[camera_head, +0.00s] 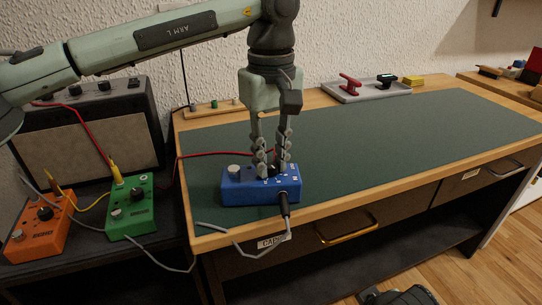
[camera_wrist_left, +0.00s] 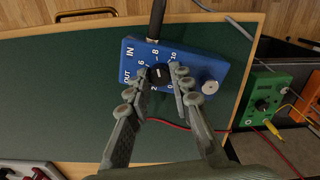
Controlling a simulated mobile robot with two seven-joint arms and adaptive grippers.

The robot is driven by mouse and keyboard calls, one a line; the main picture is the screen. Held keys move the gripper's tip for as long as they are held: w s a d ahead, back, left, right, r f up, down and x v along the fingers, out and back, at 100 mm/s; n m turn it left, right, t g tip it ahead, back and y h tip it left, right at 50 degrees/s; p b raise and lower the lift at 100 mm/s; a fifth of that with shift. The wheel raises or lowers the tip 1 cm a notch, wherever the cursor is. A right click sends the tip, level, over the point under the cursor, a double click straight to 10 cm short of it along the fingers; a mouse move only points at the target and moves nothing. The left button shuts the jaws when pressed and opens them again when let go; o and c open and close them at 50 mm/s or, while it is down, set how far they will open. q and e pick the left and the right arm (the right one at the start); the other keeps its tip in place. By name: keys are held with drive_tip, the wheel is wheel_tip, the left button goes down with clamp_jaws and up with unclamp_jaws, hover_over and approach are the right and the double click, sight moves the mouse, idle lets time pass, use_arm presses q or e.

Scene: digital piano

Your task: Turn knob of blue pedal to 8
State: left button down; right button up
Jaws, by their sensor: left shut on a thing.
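The blue pedal (camera_head: 240,192) lies on the dark green mat at the near left of the desk. It also shows in the left wrist view (camera_wrist_left: 222,72), with a silver footswitch and printed numbers around its black knob (camera_wrist_left: 158,75). The knob has a short white mark; the number it points at is hard to tell. My left gripper (camera_head: 273,170) points down over the pedal, shut on the knob, with one finger on each side of it. In the left wrist view my left gripper (camera_wrist_left: 159,76) partly covers the number ring.
A black plug and cable (camera_head: 285,208) leave the pedal's near side. A green pedal (camera_head: 132,207) and an orange pedal (camera_head: 38,228) stand to the left, before an amplifier (camera_head: 85,130). A grey tray (camera_head: 352,97) sits at the back. The desk mat (camera_head: 400,145) is clear to the right.

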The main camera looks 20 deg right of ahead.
sight(271, 165)
use_arm(q)
drive_tip(key=c, duration=1.3)
unclamp_jaws()
wheel_tip(271, 165, up, 12)
drive_tip(key=shift+r, duration=0.1)
